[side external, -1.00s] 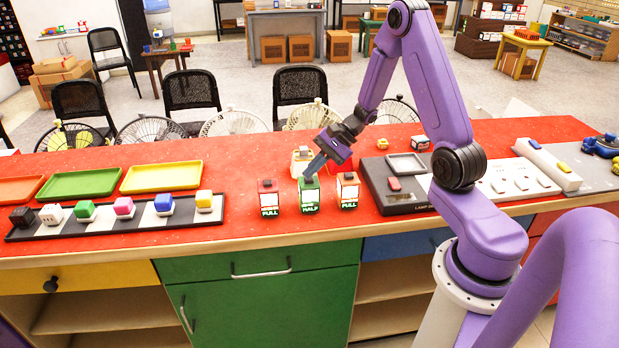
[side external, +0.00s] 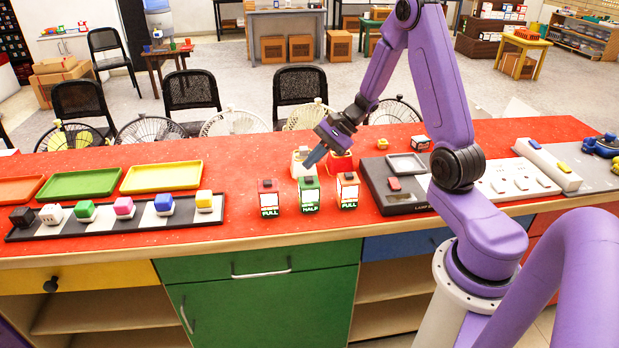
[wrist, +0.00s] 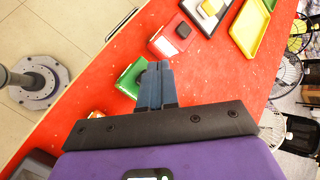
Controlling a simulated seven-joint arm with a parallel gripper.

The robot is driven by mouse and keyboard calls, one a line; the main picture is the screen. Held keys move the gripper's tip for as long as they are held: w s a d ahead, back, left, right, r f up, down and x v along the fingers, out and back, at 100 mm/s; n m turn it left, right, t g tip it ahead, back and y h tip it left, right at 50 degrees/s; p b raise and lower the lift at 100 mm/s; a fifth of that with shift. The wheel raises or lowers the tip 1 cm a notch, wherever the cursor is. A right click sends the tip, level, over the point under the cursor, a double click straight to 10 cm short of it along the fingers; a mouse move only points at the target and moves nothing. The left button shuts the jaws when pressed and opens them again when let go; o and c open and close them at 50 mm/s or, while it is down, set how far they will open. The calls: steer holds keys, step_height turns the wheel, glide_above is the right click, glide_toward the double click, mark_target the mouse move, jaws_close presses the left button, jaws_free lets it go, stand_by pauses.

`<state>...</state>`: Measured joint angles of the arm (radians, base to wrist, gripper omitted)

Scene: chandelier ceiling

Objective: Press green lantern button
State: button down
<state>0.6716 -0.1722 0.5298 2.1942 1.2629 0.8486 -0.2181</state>
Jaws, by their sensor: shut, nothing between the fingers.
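The green lantern (side external: 309,195) stands upright on the red counter, in the middle of a front row, with a lit pane and a "HALF" label. In the wrist view its green top (wrist: 129,80) is partly hidden by my fingers. My gripper (side external: 309,165) is shut and empty, its blue-grey fingertips just above the green lantern's top with a small gap. In the wrist view my fingertips (wrist: 153,66) lie between the green top and the red lantern. The button under the fingers is not clear.
A red lantern (side external: 268,198) on the left and an orange-red lantern (side external: 347,190) on the right both read "FULL". A pale lantern (side external: 299,161) stands close behind. A dark control box (side external: 410,208) lies to the right, a checkered tray (side external: 80,229) with coloured cubes to the left.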

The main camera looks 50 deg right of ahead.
mark_target(312, 178)
step_height(312, 178, up, 4)
steer(key=shift+r, duration=0.25)
steer(key=shift+a, duration=0.1)
stand_by(0.4)
steer(key=s+a+r+n+g+h, duration=0.2)
steer(key=s+a+n+g, duration=0.4)
steer(key=s+a+n, duration=0.75)
steer(key=s+a+r+n+h, duration=0.1)
steer(key=s+n+h, duration=0.1)
steer(key=s+n, duration=0.5)
steer(key=s+a+r+n+t+h, duration=0.1)
steer(key=s+n+h, duration=0.2)
steer(key=s+n, duration=0.4)
steer(key=shift+s+a+n, duration=0.3)
steer(key=shift+s+n, duration=0.05)
steer(key=shift+s, duration=0.15)
steer(key=shift+r, duration=0.1)
